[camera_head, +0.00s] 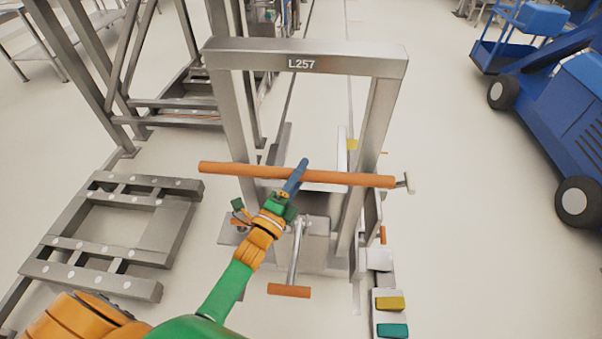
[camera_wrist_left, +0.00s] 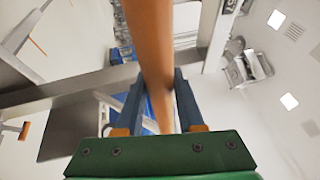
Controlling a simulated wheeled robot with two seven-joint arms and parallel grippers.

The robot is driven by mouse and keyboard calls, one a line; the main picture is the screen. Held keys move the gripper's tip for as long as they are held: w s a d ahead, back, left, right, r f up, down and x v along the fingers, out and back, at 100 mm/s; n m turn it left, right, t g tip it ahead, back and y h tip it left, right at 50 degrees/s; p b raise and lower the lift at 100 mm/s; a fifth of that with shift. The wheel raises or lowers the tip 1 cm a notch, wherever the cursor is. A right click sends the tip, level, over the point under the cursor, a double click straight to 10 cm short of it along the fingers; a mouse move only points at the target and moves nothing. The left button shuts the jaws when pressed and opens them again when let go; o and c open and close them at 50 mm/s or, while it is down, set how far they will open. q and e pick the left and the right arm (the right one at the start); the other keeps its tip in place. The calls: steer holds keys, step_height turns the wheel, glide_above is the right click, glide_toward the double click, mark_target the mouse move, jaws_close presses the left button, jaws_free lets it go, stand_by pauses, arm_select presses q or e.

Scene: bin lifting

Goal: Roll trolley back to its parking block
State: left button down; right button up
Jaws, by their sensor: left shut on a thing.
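The trolley (camera_head: 308,60) is a grey metal frame marked L257, standing upright in front of me. An orange handle bar (camera_head: 345,179) runs across it. My left gripper (camera_head: 299,172) is at the middle of this bar, its blue fingers shut on it. In the left wrist view the orange bar (camera_wrist_left: 152,45) passes between the two fingers (camera_wrist_left: 160,90). A lever with a short orange grip (camera_head: 289,290) sticks out low toward me. I cannot tell which part is the parking block. My right gripper is out of view.
A low metal floor frame (camera_head: 107,268) lies left of the trolley. Tall grey posts (camera_head: 88,70) stand behind it. A box with yellow and teal buttons (camera_head: 388,316) is at lower right. A blue wheeled machine (camera_head: 560,110) stands far right, with clear floor before it.

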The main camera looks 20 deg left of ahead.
arm_select(q)
steer(key=shift+r, duration=0.4)
steer(key=c, duration=0.5)
jaws_free()
steer(key=b+v, duration=0.1)
steer(key=v, duration=0.6)
steer(key=shift+s, duration=0.3)
